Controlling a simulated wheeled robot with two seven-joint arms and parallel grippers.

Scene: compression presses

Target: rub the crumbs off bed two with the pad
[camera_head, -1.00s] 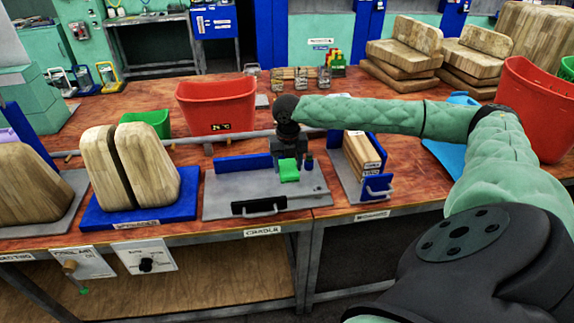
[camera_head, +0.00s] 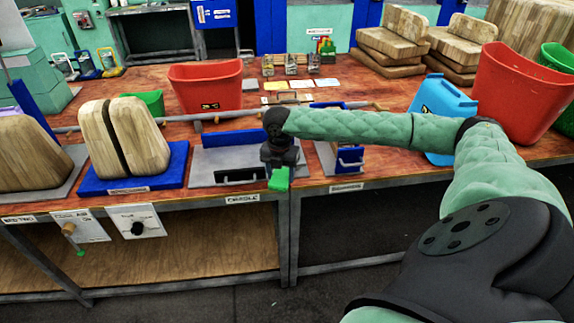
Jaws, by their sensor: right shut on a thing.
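My right gripper (camera_head: 280,165) is shut on a small green pad (camera_head: 279,179). It holds the pad at the front edge of the workbench, just right of the grey cradle plate (camera_head: 205,175). A partly cut-off label at the far left of the bench edge seems to read bed two. Above it is a grey plate (camera_head: 70,178) with a wooden block (camera_head: 28,155) on it, cut by the left edge of the picture. I cannot make out any crumbs there. My left gripper is not in view.
A blue base (camera_head: 178,160) with two upright wooden blocks (camera_head: 140,135) stands between the cradle and the left plate. Red bins stand behind (camera_head: 205,88) and at right (camera_head: 515,95). A metal rail runs behind the plates.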

